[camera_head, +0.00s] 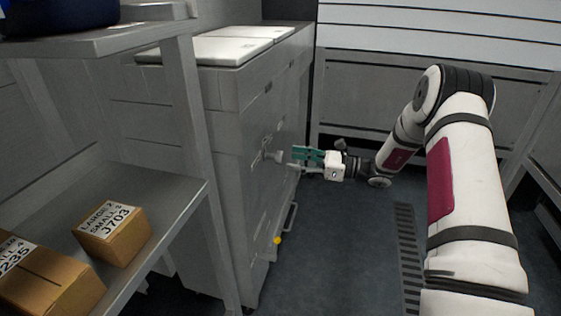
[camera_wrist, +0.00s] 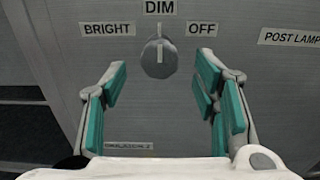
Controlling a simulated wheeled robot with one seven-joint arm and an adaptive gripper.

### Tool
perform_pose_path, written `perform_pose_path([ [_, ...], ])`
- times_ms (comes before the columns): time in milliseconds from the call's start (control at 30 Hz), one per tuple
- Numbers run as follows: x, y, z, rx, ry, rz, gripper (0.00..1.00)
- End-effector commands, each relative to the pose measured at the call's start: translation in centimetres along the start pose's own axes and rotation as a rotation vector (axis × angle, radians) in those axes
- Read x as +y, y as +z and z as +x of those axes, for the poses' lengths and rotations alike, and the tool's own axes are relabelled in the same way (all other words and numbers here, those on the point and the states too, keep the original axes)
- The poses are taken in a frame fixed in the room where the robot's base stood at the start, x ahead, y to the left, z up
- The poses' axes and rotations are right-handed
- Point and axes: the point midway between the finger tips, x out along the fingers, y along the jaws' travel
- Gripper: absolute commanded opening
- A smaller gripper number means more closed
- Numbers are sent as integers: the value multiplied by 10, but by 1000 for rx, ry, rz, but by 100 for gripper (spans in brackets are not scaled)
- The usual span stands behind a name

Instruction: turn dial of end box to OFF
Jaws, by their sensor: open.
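The dial (camera_wrist: 159,58) is a round grey knob with a pale pointer line on the end face of a grey box. Its pointer stands upright, toward the DIM label (camera_wrist: 159,7). The BRIGHT label (camera_wrist: 107,29) is to its left and the OFF label (camera_wrist: 202,28) to its right. My gripper (camera_wrist: 159,88) is open, its teal-padded fingers spread below and to either side of the dial, not touching it. In the head view my gripper (camera_head: 300,157) is beside the grey box (camera_head: 225,125), close to a small knob (camera_head: 275,156) on its face.
A POST LAMP label (camera_wrist: 290,38) is on the same panel at right. A metal shelf (camera_head: 185,215) with cardboard boxes (camera_head: 113,233) stands at left. A handle bar (camera_head: 291,218) and a yellow knob (camera_head: 278,240) are low on the grey box. The floor (camera_head: 340,240) beside it is clear.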

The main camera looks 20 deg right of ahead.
Motion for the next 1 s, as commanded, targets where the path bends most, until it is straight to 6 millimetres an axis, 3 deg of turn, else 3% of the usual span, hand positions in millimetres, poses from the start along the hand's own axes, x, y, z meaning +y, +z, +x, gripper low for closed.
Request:
perform_pose_path([
  [100, 1, -2, 23, 1, 3, -1, 55],
  [300, 0, -1, 46, 1, 1, -2, 55],
  [700, 0, 0, 53, 1, 0, -1, 55],
  [767, 0, 0, 53, 1, 0, -1, 46],
  [933, 0, 0, 53, 1, 0, -1, 7],
  [1000, 0, 0, 53, 1, 0, -1, 6],
])
